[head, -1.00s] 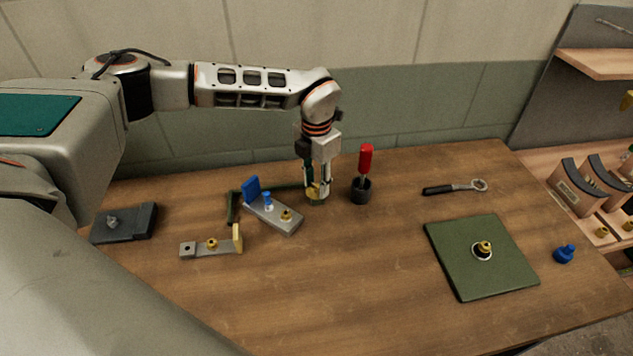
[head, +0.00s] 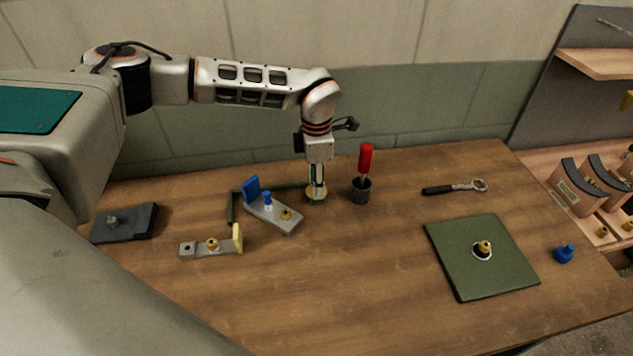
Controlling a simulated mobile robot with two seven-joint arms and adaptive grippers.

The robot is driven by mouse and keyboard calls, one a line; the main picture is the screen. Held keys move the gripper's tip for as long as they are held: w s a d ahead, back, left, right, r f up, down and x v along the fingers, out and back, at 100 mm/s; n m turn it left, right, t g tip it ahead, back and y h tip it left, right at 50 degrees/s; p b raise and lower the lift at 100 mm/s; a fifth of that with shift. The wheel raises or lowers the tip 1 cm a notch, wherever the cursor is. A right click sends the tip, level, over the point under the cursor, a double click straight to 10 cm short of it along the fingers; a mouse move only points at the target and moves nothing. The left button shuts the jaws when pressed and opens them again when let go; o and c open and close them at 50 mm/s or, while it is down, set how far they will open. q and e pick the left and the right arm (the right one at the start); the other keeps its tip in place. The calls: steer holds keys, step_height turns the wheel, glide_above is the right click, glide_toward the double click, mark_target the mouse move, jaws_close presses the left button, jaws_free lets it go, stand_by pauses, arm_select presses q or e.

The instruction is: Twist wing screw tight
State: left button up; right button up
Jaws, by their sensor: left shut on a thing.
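My left gripper (head: 317,190) points straight down near the back of the table. It is shut on a small brass-coloured piece (head: 310,192), which looks like the wing screw. Much of that piece is hidden by the fingers. It sits at the right end of a green bracket (head: 290,187) lying on the table. My right gripper does not show.
A dark cup with a red-handled screwdriver (head: 366,158) stands close to the right of my gripper. A grey block with a blue part (head: 272,213) lies just left. A ratchet wrench (head: 455,187), a green mat (head: 480,265) and a blue knob (head: 564,254) lie further right. The front middle is clear.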

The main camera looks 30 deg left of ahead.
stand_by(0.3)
arm_select(q)
steer(key=o, duration=1.1)
steer(key=shift+r, duration=0.1)
step_height(320, 180, up, 12)
